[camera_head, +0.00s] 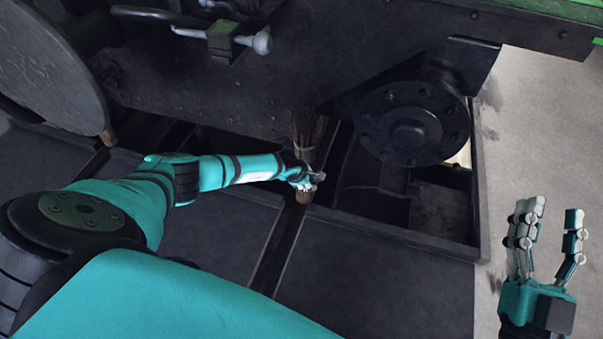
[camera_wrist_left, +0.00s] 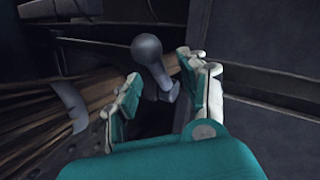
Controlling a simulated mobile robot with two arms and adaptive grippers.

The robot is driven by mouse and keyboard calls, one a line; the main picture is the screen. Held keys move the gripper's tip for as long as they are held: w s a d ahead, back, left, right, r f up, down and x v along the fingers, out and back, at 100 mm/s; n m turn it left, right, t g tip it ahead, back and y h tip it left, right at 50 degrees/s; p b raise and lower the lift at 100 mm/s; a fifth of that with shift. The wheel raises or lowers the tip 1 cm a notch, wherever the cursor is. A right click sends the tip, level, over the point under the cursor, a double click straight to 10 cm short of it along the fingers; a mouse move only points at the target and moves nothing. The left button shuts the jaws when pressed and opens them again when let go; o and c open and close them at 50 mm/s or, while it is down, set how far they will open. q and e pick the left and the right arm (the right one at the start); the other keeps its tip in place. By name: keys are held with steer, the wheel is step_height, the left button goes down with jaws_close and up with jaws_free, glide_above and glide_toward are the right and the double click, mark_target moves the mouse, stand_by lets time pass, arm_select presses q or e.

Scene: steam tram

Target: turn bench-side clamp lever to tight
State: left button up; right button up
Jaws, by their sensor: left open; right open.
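A grey lever with a round ball knob (camera_wrist_left: 147,48) shows in the left wrist view. It stands tilted in front of and between the fingers of my left gripper (camera_wrist_left: 160,72). The fingers are open, one on each side of its lower part; I cannot tell whether they touch it. In the head view my left gripper (camera_head: 308,180) is small, beside a wooden bundle, and the lever is not clearly visible there. My right gripper (camera_head: 552,213) is open and empty at the lower right, over the pale floor.
The wooden bundle (camera_head: 305,135) leans against the dark metal side (camera_head: 200,95). A round bolted flange (camera_head: 410,128) is to the right. Another knobbed handle (camera_head: 262,40) is at the top. Dark floor panels (camera_head: 375,265) lie below; the pale floor (camera_head: 545,130) at right is clear.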

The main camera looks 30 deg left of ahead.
arm_select(q)
steer(key=v, duration=0.7)
steer(key=shift+s, duration=0.2)
